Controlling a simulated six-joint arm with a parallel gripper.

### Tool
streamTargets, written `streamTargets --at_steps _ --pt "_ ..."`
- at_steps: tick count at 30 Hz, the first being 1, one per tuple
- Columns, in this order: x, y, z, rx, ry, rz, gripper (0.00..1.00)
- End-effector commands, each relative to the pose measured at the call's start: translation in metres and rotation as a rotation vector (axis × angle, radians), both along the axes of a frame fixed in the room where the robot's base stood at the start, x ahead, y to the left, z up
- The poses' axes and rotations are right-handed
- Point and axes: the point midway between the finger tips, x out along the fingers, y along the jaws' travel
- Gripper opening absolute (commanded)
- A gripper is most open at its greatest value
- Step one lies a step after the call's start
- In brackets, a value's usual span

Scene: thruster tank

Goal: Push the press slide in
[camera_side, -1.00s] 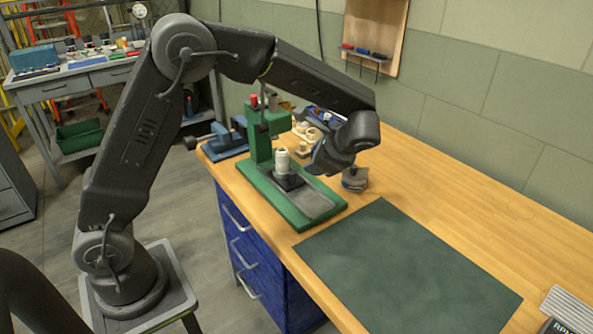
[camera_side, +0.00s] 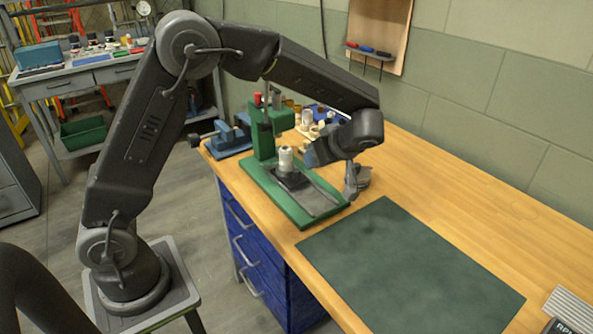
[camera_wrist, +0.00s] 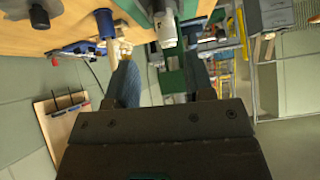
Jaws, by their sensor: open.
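The green press (camera_side: 262,140) stands on the left part of the wooden bench. Its dark slide block (camera_side: 291,178) sits on the grey track (camera_side: 318,203) of the green base, out in front of the press column. A white cylindrical part (camera_side: 286,158) stands upright on the slide; it also shows in the wrist view (camera_wrist: 166,30), ahead of and between the fingers.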

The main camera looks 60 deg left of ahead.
Motion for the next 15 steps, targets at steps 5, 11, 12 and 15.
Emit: streamTargets --at_steps 5,11,12,15 --pt "0.000 0.003 -0.003 0.000 -0.059 0.061 0.48" --pt "-0.001 0.022 -0.022 0.000 -0.057 0.064 0.48" --pt "-0.001 0.028 -0.028 0.001 -0.056 0.063 0.48" --pt "-0.001 0.043 -0.043 0.001 -0.055 0.064 0.48"
